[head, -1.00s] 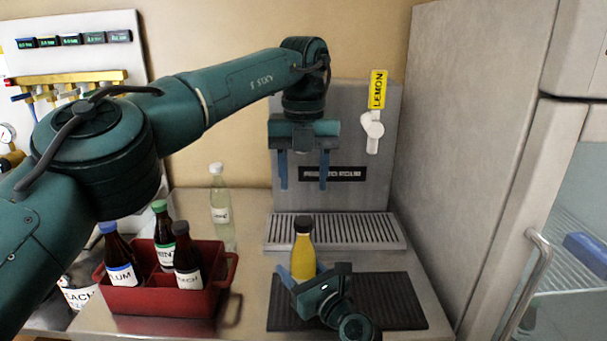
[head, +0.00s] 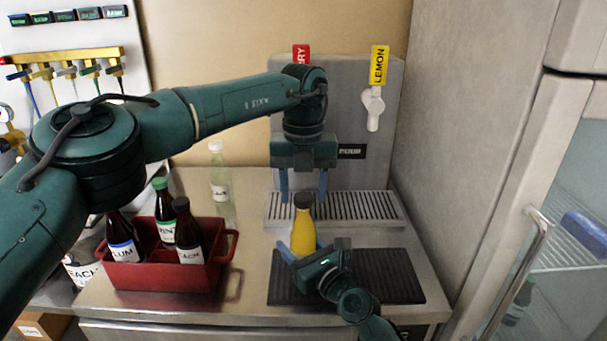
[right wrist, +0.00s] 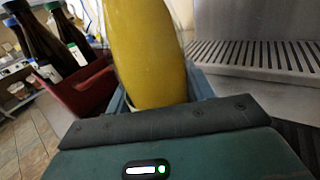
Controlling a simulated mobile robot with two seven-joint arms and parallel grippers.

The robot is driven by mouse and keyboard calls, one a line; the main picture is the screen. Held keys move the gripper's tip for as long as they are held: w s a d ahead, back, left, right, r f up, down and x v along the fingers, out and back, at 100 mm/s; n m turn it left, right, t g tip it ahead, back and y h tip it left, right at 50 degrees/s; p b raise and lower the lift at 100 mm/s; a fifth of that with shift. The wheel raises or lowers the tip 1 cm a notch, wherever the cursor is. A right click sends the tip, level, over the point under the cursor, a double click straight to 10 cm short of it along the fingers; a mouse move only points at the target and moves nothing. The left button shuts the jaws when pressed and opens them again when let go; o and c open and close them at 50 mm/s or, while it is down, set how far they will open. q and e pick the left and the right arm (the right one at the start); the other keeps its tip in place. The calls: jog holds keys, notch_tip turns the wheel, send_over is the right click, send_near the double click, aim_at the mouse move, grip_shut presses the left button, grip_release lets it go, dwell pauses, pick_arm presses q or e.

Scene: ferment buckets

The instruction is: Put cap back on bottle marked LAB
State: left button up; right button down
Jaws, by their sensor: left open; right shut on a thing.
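A yellow bottle (head: 303,236) with a dark top (head: 303,200) stands upright near the back edge of the black mat. My right gripper (head: 303,252) is shut on its body. The right wrist view shows the yellow bottle (right wrist: 150,50) between the fingers, its top out of frame. My left gripper (head: 304,188) is open, pointing down, its fingers just above and around the height of the dark top. A clear bottle (head: 220,175) with a white cap (head: 215,146) stands farther back left; its small label is too blurred to read. I cannot make out LAB on any bottle.
A red crate (head: 160,276) holds dark bottles with blue, green and black caps. The black mat (head: 385,278) is bare on its right. Behind it are a drip grate (head: 365,208) and a dispenser with a yellow LEMON handle (head: 379,66). A steel fridge stands at right.

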pick_arm(q)
jog(key=shift+f, duration=0.15)
jog(key=shift+c, duration=0.2)
jog(key=c, duration=0.9)
jog(key=m, duration=0.5)
jog(key=shift+c, duration=0.4)
jog(key=o, duration=1.2)
notch_tip(320, 180, up, 12)
jog(key=shift+r, duration=0.1)
pick_arm(e)
jog(key=shift+c, duration=2.3)
grip_release()
